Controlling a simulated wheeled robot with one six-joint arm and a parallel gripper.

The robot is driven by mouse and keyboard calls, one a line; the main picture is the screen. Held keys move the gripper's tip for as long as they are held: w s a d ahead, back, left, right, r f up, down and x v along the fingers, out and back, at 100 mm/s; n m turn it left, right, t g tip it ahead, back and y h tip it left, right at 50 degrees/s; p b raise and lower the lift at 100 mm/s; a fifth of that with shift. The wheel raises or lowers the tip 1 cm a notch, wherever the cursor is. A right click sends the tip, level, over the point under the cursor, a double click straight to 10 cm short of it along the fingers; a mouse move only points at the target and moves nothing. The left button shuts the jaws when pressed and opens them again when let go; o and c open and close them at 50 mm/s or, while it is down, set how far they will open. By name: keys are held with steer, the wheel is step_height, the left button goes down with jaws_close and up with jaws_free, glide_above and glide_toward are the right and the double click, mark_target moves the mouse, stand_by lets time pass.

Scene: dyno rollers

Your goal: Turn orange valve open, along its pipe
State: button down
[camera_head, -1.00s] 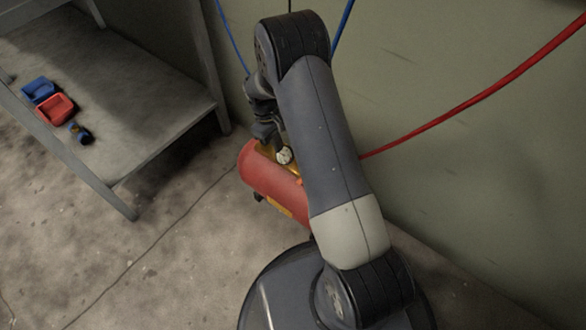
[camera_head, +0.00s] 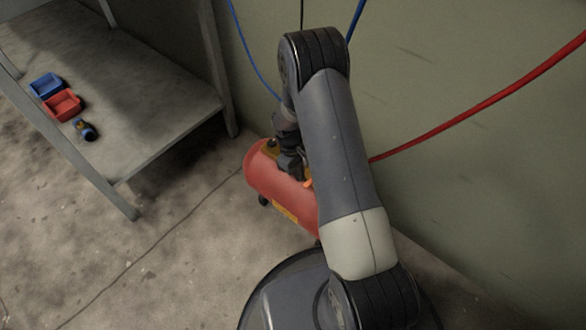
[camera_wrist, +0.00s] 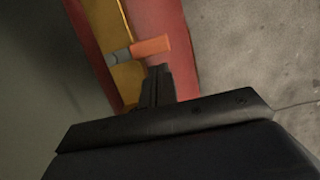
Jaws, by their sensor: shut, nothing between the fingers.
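The orange valve handle (camera_wrist: 151,46) shows in the wrist view, joined to a grey stub (camera_wrist: 121,56) above the yellow plate of the red tank. It points across the plate toward the red side. In the head view a small part of the orange handle (camera_head: 308,183) shows beside my arm. My gripper (camera_wrist: 158,72) is shut and empty, with its fingertips just below the handle in the wrist view; I cannot tell whether they touch it. In the head view my gripper (camera_head: 291,168) is over the top of the tank, partly hidden by my arm.
The red tank (camera_head: 266,182) lies on the floor near the wall. A red hose (camera_head: 480,98) runs along the wall at the right. A grey shelf (camera_head: 150,120) at the left holds a blue bin (camera_head: 47,85) and a red bin (camera_head: 62,105). Floor left of the tank is clear.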

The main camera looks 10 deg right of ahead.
steer(key=shift+s+d, duration=0.1)
steer(key=shift+s, duration=0.15)
